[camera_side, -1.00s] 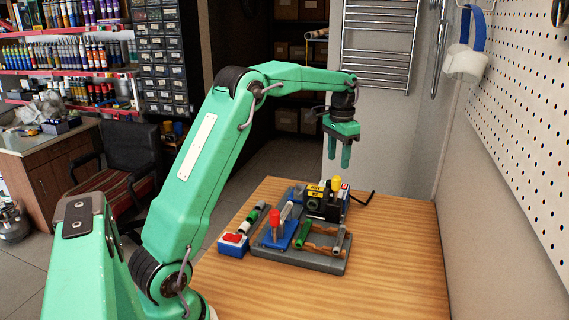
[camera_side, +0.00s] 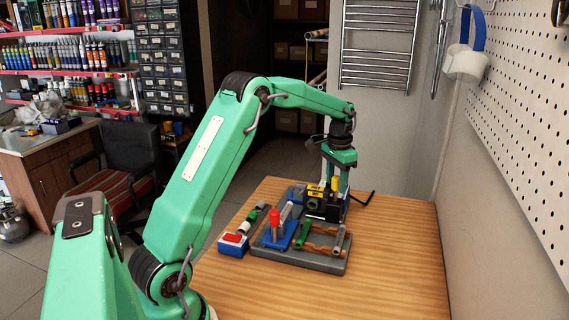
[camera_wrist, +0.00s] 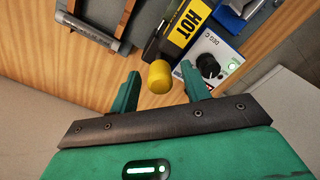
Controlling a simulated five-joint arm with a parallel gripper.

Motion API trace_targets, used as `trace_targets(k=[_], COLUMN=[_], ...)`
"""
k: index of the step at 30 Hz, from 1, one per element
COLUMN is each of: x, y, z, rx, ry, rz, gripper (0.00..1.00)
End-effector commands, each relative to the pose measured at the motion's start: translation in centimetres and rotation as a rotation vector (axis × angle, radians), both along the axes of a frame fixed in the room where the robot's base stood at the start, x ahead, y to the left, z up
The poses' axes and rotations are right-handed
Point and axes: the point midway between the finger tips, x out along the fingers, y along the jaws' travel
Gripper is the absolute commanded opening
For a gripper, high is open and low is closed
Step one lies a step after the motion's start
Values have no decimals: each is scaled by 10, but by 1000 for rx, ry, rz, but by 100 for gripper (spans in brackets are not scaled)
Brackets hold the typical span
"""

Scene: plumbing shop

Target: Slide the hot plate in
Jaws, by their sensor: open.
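The hot plate (camera_wrist: 165,37) is a dark piece with a yellow band lettered HOT (camera_wrist: 191,25) and a yellow knob (camera_wrist: 158,77) at its near end. In the side view its yellow label (camera_side: 315,192) shows at the back of the bench fixture, beside a black block (camera_side: 322,209). My gripper (camera_wrist: 160,74) is open. Its fingers stand on either side of the yellow knob, with a gap visible on both sides. In the side view my gripper (camera_side: 337,187) points down at the fixture, and its fingers partly hide the knob.
A white box (camera_wrist: 208,58) with a black dial marked DEG C sits right of the plate in the wrist view. The grey fixture tray (camera_side: 300,260) carries a red-handled blue block (camera_side: 276,233) and pipes.

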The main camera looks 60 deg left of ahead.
Motion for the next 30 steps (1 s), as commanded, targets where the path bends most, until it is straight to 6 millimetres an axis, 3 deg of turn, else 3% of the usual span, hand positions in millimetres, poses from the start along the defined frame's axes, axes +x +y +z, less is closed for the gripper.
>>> trace_targets(k=[6, 13, 20, 30], x=[0, 0, -3, -42], y=[0, 0, 3, 43], z=[0, 0, 0, 0], rx=[0, 0, 0, 0], ry=[0, 0, 0, 0], rz=[0, 0, 2, 4], gripper=[45, 0, 0, 0])
